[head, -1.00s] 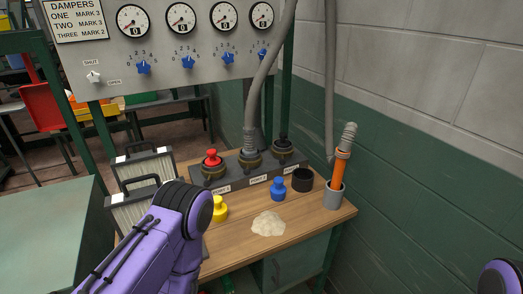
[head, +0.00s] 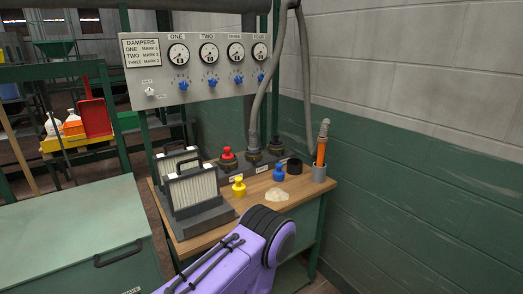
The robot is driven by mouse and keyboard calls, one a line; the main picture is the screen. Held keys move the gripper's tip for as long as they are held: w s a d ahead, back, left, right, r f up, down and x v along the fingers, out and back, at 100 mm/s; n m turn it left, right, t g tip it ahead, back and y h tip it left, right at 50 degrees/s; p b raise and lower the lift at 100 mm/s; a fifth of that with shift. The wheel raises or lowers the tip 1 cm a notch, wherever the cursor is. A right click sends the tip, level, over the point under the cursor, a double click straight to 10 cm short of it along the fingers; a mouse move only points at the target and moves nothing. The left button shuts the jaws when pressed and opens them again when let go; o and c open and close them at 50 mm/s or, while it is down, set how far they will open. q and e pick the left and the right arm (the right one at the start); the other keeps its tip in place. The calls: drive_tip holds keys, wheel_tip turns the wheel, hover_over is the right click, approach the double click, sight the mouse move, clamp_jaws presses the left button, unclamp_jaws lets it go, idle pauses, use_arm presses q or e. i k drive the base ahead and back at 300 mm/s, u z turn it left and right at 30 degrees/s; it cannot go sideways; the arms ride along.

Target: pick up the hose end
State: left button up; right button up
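A thick grey hose (head: 267,85) comes down from the top of the view. Its ribbed lower end (head: 254,143) sits upright in the middle port of a dark block (head: 243,162) at the back of the wooden bench. A purple link of my arm rises from the bottom edge in front of the bench. Neither of my grippers shows, and the link is well apart from the hose end.
The bench (head: 218,233) holds filter panels (head: 192,188), a red knob (head: 228,156), yellow (head: 239,186) and blue (head: 278,172) plugs, a pale powder heap (head: 276,195), a black ring (head: 294,166) and an orange tool (head: 321,150) in a grey cup (head: 319,173). A green cabinet (head: 75,225) stands left.

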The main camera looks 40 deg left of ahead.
sight(253, 147)
drive_tip(key=u, duration=0.55)
drive_tip(key=i, duration=0.55)
drive_tip(key=u, duration=0.3)
